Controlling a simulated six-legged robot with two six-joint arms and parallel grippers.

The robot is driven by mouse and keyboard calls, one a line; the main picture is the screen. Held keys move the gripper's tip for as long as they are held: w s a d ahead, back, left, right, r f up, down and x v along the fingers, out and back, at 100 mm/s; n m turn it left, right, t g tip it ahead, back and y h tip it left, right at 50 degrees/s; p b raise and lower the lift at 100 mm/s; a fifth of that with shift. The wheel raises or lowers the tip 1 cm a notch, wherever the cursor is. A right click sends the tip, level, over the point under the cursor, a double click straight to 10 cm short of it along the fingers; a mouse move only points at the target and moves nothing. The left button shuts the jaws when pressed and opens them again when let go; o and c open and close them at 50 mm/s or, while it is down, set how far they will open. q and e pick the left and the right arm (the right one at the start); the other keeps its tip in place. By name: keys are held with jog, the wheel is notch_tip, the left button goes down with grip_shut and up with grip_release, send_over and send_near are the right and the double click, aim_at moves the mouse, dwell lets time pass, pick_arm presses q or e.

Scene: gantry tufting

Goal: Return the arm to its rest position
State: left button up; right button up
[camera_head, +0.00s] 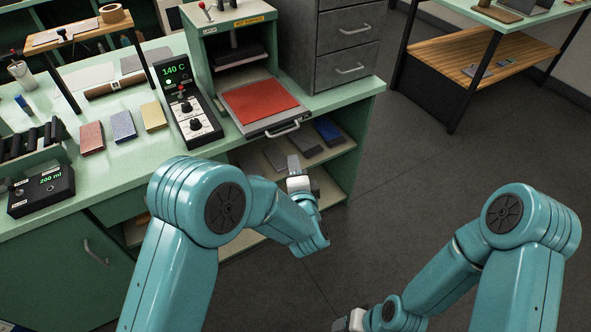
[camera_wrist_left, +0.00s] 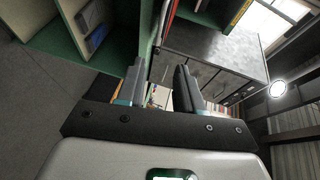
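My left gripper (camera_head: 295,164) is in front of the bench, over the open shelf below the pulled-out tray. In the left wrist view its two fingers (camera_wrist_left: 158,92) stand apart with nothing between them. It is apart from the tray's handle. My left arm is bent, with its elbow large at the lower middle. My right arm comes down at the lower right. Only part of my right gripper (camera_head: 350,321) shows at the bottom edge, and its fingers cannot be made out.
A tray (camera_head: 284,125) with a red sheet (camera_head: 262,107) is pulled out of the green press (camera_head: 229,27). A control box (camera_head: 188,103) reads 140 C. Red, blue and yellow swatches (camera_head: 123,125) lie on the bench. A grey drawer cabinet (camera_head: 335,45) stands behind. Floor at right is clear.

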pick_arm(q)
jog(key=a+f+n+g+y, duration=0.15)
jog(key=a+f, duration=0.45)
jog(key=a, duration=0.6)
jog(key=s+a+f+n+g+h, duration=0.2)
jog(key=s+a+f+g, duration=0.25)
jog(key=s+f, duration=0.45)
jog(key=s+d+f+n+g+h, duration=0.2)
jog(key=s+d+n+g, duration=0.1)
jog(key=s, duration=0.4)
jog(key=s+d+f+n+g+h, duration=0.2)
jog(key=s+n+g, duration=0.1)
jog(key=s+n, duration=0.3)
jog(key=s+d+f+n+g+h, duration=0.2)
jog(key=s+d+f+n+g, duration=0.1)
jog(key=s, duration=0.6)
jog(key=shift+s+d+n, duration=0.15)
jog(key=shift+d+n, duration=0.15)
jog(key=shift+n, duration=0.35)
